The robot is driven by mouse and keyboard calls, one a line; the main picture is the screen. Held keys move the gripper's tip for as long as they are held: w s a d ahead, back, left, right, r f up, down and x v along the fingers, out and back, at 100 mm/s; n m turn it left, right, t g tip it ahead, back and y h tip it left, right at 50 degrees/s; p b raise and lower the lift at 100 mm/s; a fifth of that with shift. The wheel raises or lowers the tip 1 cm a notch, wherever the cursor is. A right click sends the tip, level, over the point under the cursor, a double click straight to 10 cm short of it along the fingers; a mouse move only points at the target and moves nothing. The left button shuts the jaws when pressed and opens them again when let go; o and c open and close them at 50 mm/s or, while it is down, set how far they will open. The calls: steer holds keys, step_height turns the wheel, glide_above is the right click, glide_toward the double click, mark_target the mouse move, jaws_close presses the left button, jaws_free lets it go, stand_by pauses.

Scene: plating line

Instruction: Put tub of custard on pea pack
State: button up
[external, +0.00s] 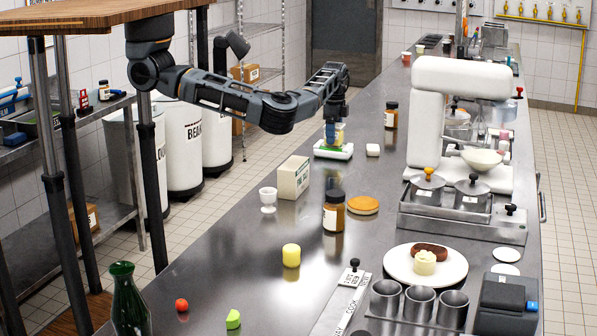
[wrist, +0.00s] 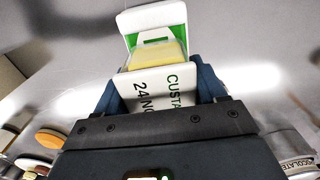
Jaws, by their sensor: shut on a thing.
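My gripper (external: 336,118) points down over the counter and is shut on the tub of custard (external: 334,136). In the wrist view the tub (wrist: 150,88) shows a white face reading "CUSTA" and a yellow part, between the dark fingers of my gripper (wrist: 158,88). A flat white and green pack (external: 333,152), seemingly the pea pack, lies directly below the tub. It shows beyond the tub in the wrist view (wrist: 150,19). The tub looks upright and over the pack. I cannot tell whether they touch.
A cream carton (external: 293,178) with green print and a white egg cup (external: 267,199) stand nearer the camera. A brown jar (external: 391,115) and a white mixer (external: 427,130) stand further right.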

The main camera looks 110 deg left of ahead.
steer(key=o, duration=1.2)
steer(key=shift+f, duration=0.15)
step_height(320, 180, up, 12)
steer(key=shift+r, duration=0.15)
